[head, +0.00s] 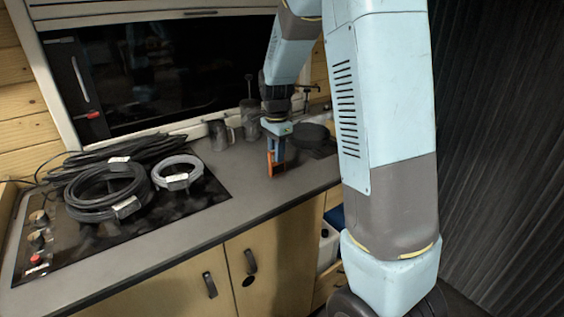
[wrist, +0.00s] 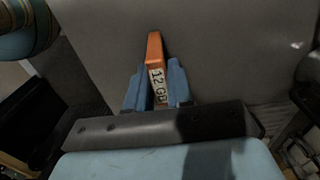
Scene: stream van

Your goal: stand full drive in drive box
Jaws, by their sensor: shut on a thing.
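An orange drive (wrist: 154,48) with a white label that seems to read "12 GB" is between the two blue fingers of my gripper (wrist: 157,80) in the wrist view. The gripper is shut on it, and its orange end sticks out past the fingertips. In the head view my gripper (head: 278,152) points down over the grey counter with the orange drive (head: 271,165) upright in it. The drive's lower end is at or just above the counter; I cannot tell if it touches. I cannot make out the drive box for certain in either view.
Coiled black cables (head: 105,192) and a grey coil (head: 177,172) lie on the black hob (head: 150,218) at left. A mug (head: 218,135) and a dark round thing (head: 310,136) stand behind the gripper. The counter (head: 225,190) between hob and gripper is clear.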

